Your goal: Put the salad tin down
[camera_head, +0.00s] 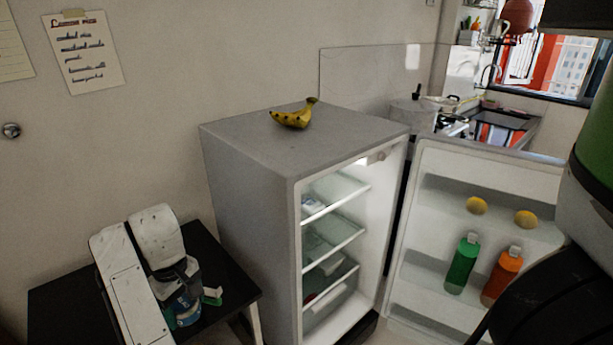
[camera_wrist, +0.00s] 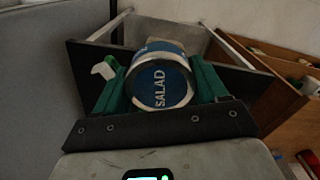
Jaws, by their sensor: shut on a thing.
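The salad tin (camera_wrist: 160,86) is blue with a silvery rim and the word SALAD on its end. It fills the middle of the wrist view, between the green fingers of my gripper (camera_wrist: 162,74), which is shut on it. In the head view a blue part of the tin (camera_head: 183,311) shows at my gripper (camera_head: 193,302), low on the left, over the black table (camera_head: 60,300). My arm and gripper hide much of the tin there. I cannot tell whether the tin touches the table top.
A grey fridge (camera_head: 245,185) stands right of the table with its door (camera_head: 425,215) open. Bananas (camera_head: 293,116) lie on top. The door holds a green bottle (camera_head: 462,264), an orange bottle (camera_head: 502,277) and two yellow round things. The table's left part is clear.

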